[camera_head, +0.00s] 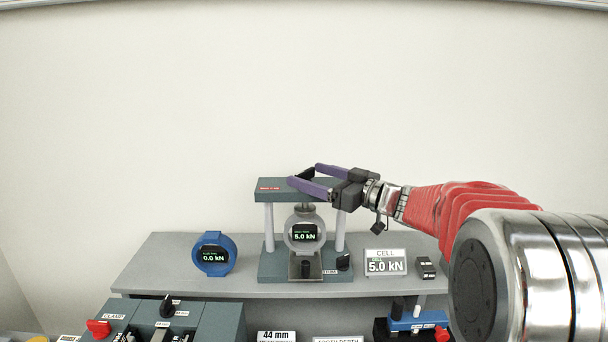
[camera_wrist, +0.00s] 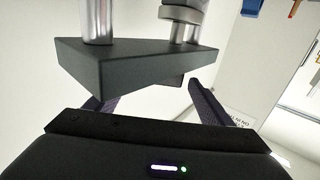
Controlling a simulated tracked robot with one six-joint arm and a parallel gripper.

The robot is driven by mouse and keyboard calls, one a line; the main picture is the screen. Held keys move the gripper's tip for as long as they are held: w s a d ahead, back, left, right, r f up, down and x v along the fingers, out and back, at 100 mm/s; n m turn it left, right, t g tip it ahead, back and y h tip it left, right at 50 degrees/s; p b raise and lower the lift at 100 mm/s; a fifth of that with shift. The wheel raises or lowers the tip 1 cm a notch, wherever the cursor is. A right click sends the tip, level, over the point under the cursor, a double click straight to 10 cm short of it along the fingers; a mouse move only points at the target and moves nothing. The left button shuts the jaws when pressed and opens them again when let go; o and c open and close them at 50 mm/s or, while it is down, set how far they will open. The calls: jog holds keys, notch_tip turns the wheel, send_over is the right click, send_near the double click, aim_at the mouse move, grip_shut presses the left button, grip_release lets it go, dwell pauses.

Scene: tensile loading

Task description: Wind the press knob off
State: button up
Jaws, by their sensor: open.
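The press (camera_head: 268,192) stands on the shelf, with a dark top plate, two pale columns and a round grey cell (camera_head: 290,236) reading 5.0 kN. The dark press knob (camera_head: 306,174) is on top of the plate, partly hidden by my fingers. My gripper (camera_head: 303,174) reaches in from the right at plate height, its purple fingers open on either side of the knob. The wrist view shows the plate (camera_wrist: 135,72) upside down, with a dark part of the knob (camera_wrist: 172,81) between the spread fingers. I cannot tell whether they touch it.
A blue cell (camera_head: 212,254) reading 0.0 kN stands left on the grey shelf (camera_head: 165,262). A small dark knob (camera_head: 343,262) is on the press base. A CELL sign (camera_head: 385,263) and a small black block (camera_head: 426,267) stand right. A clamp unit (camera_head: 180,322) is below left.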

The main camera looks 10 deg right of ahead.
jog(key=shift+x, duration=1.3)
jog(key=shift+c, duration=0.3)
jog(key=c, duration=0.9)
jog(key=shift+a, duration=0.15)
jog(key=shift+c, duration=0.4)
